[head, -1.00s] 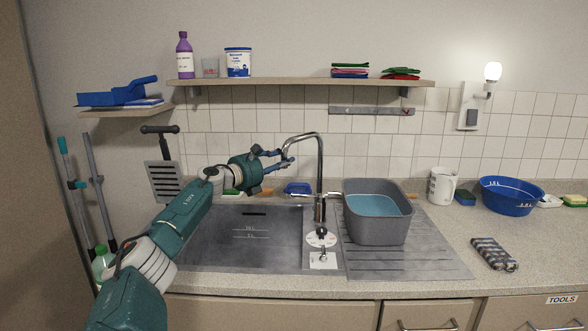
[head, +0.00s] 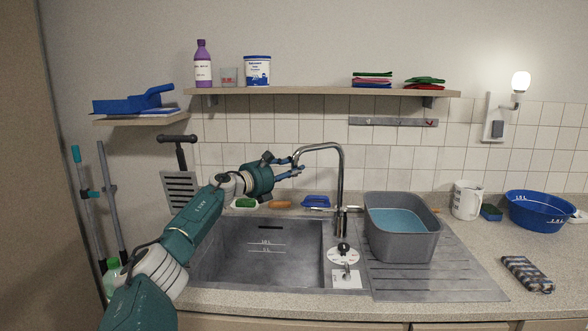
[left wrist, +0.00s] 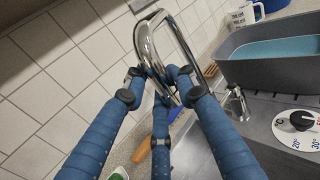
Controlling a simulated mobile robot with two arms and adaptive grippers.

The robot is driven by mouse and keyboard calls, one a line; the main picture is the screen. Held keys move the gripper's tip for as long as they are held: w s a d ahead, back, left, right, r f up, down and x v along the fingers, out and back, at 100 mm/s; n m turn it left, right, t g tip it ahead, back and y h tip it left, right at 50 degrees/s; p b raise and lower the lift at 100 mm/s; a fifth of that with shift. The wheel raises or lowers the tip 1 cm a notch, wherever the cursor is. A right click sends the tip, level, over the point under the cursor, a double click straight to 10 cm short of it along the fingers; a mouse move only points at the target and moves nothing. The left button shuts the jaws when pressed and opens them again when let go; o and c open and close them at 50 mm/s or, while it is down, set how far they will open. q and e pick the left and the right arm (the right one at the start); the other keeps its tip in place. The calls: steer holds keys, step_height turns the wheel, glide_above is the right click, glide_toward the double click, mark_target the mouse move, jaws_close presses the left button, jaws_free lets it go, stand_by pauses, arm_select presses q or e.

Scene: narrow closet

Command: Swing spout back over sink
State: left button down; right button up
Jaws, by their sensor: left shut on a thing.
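The chrome tap's spout (head: 322,147) rises from a post behind the sink and arches to the left. My left gripper (head: 294,166) is shut on the spout's free end. In the left wrist view, the blue fingers of the gripper (left wrist: 160,88) close around the lower part of the shiny spout (left wrist: 150,45). The grey sink basin (head: 235,262) is empty and lies below and in front of the gripper. How far the spout tip reaches over the basin is hard to tell. My right gripper is not in view.
A grey tub (head: 425,245) of bluish water stands on the drainboard right of the tap. A temperature dial (head: 342,256) is in front of the post. Brushes (head: 245,203) and a blue dish (head: 316,201) lie behind the basin. A shelf (head: 320,92) hangs above.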

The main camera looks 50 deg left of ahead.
arm_select(q)
steer(key=c, duration=1.4)
jaws_free()
steer(key=shift+a+f, duration=0.1)
steer(key=shift+a, duration=0.05)
steer(key=shift+c, duration=0.2)
steer(key=shift+s, duration=0.1)
steer(key=s+d, duration=0.1)
steer(key=s, duration=1)
steer(key=shift+s, duration=0.4)
